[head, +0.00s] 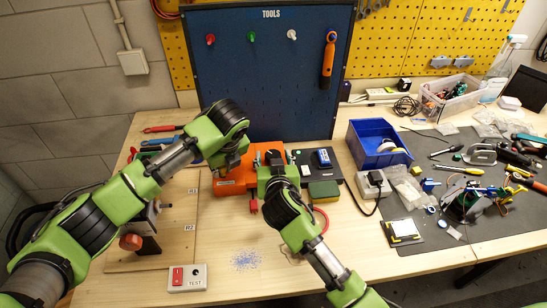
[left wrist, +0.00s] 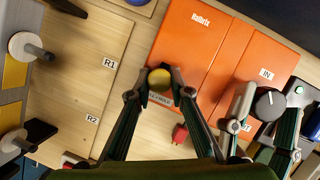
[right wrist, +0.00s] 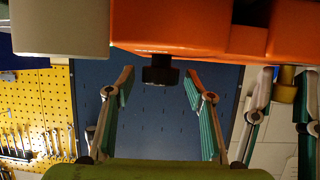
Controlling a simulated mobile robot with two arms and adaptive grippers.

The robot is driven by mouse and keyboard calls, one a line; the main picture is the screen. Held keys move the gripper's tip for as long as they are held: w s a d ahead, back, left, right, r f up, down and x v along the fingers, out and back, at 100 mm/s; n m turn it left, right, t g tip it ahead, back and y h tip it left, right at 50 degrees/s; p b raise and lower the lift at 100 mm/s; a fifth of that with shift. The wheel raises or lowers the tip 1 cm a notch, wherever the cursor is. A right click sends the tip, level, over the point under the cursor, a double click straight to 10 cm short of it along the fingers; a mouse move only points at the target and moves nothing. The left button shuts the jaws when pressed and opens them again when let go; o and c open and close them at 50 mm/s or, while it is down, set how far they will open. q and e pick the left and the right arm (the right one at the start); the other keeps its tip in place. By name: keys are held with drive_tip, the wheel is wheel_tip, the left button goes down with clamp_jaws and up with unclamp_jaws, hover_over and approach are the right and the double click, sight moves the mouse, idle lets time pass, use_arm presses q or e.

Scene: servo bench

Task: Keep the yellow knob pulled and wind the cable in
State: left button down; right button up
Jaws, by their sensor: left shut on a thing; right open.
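An orange box (head: 230,187) marked Halbrix lies on the bench; it also fills the upper middle of the left wrist view (left wrist: 230,60). The yellow knob (left wrist: 159,79) is at the box's edge. My left gripper (left wrist: 160,82) is shut on it; the knob also shows in the right wrist view (right wrist: 286,93). A black knob (left wrist: 268,104) with a white pointer mark is near the IN and OUT labels. My right gripper (right wrist: 160,85) is open around this knob, a finger on each side, with no visible contact. A red piece (left wrist: 180,134), perhaps the cable's end, hangs near the box's edge.
A green-yellow sponge (head: 323,191) and a blue bin (head: 376,145) are to the right. A TEST switch box (head: 187,278) stands at the front left. A tool panel (head: 268,75) rises behind. The front middle of the bench is clear except for blue specks.

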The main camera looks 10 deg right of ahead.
drive_tip(key=c, duration=1.1)
drive_tip(key=shift+a+h, duration=0.1)
drive_tip(key=shift+h, duration=0.2)
drive_tip(key=shift+m+h, duration=0.7)
drive_tip(key=shift+m, duration=0.1)
drive_tip(key=o, duration=1.1)
